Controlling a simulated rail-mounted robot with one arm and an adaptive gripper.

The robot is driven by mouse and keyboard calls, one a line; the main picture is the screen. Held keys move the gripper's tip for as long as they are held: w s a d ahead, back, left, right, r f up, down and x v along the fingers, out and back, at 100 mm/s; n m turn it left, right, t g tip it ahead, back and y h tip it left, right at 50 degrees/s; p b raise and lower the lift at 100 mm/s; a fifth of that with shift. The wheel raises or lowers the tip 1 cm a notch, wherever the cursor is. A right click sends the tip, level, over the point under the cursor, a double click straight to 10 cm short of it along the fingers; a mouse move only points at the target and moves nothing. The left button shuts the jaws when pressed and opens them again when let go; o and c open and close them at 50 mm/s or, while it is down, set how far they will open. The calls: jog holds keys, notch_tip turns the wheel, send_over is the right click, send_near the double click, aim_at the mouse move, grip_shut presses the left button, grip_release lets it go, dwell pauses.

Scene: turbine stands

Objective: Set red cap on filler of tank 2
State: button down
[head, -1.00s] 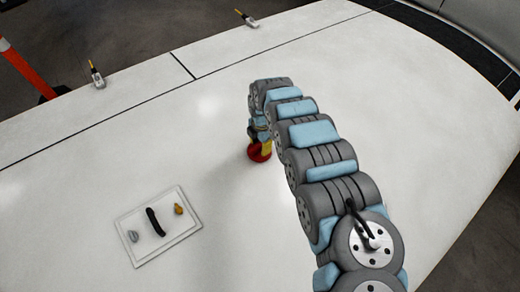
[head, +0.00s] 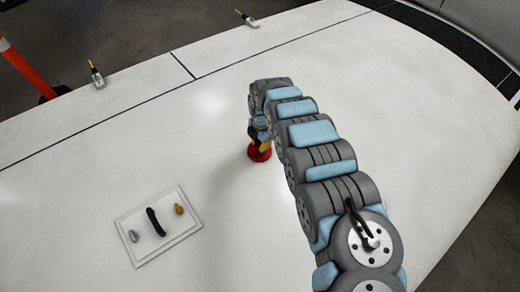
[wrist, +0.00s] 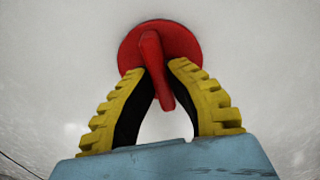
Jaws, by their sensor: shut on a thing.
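The red cap (wrist: 180,38) is a round disc with a raised handle bar. In the wrist view my gripper (wrist: 160,72) has its yellow ribbed fingers closed on that handle. In the head view the red cap (head: 259,153) shows below my gripper (head: 264,144), close to the white surface (head: 120,190). I cannot tell whether the cap touches the surface. No filler opening or tank number shows; whatever is under the cap is hidden by it.
A white tray (head: 132,255) with a grey piece, a black handle and an orange piece lies at the lower left. Two small yellow-tipped fittings (head: 96,75) (head: 246,18) stand along the far edge. An orange-and-white post (head: 28,68) is at the upper left. The surface around the cap is clear.

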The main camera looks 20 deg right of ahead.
jog(key=shift+r+p, duration=2.4)
jog(key=shift+r, duration=0.45)
jog(key=shift+r+p, duration=0.5)
jog(key=shift+r, duration=0.65)
